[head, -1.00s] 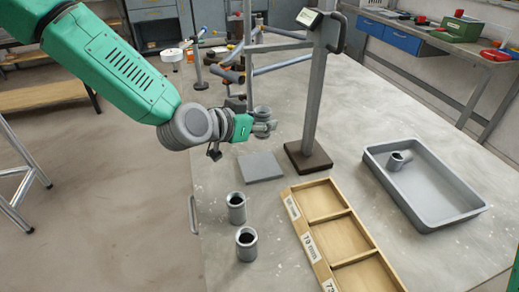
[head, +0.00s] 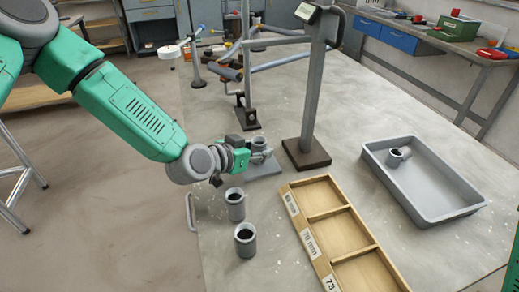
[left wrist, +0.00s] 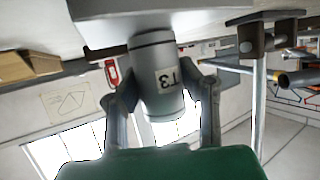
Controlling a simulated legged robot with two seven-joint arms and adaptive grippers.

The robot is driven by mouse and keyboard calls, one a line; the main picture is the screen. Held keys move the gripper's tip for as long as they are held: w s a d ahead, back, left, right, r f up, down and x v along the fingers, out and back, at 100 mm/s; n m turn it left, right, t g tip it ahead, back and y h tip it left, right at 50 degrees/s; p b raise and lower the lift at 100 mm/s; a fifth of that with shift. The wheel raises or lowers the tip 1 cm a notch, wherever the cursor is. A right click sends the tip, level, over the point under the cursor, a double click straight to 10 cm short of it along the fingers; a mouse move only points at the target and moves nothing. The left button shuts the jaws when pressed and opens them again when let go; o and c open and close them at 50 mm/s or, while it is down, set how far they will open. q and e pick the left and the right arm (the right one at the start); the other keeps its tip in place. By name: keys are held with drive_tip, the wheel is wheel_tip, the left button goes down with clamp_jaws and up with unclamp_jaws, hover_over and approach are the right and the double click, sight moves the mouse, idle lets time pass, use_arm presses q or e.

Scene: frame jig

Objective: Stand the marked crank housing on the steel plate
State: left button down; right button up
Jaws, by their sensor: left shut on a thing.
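My left gripper (head: 262,155) is shut on a grey cylindrical crank housing (head: 259,143), held upright over the steel plate (head: 266,170). The plate's edge (left wrist: 110,30) is right at the housing's end there. I cannot tell whether they touch. Two similar housings stand on the table, one nearer the plate (head: 236,204) and one in front (head: 245,241). My right gripper is not in view.
A dark-based post (head: 307,153) stands just right of the plate. A wooden compartment box (head: 305,238) lies in front, its visible compartments empty. A grey tray (head: 425,213) at right holds another housing (head: 397,157). A tube frame stands behind on the table.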

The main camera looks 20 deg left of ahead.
use_arm(q)
drive_tip(key=shift+a+f, duration=0.1)
drive_tip(key=shift+a, duration=0.05)
drive_tip(key=c, duration=1.3)
unclamp_jaws()
drive_tip(key=shift+a, duration=0.1)
drive_tip(key=shift+o, duration=0.9)
drive_tip(key=shift+a+f, duration=0.1)
drive_tip(key=shift+a, duration=0.05)
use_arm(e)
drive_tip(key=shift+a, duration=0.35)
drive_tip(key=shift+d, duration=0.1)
use_arm(q)
drive_tip(key=shift+s+d+r, duration=0.1)
drive_tip(key=shift+d+r, duration=0.1)
drive_tip(key=shift+r, duration=0.1)
drive_tip(key=v, duration=0.7)
drive_tip(key=p+v, duration=0.1)
drive_tip(key=v, duration=0.2)
drive_tip(key=shift+s+a, duration=0.2)
drive_tip(key=shift+a, duration=0.2)
drive_tip(key=shift+s+a+r, duration=0.1)
drive_tip(key=shift+s+r, duration=0.1)
drive_tip(key=shift+s, duration=0.35)
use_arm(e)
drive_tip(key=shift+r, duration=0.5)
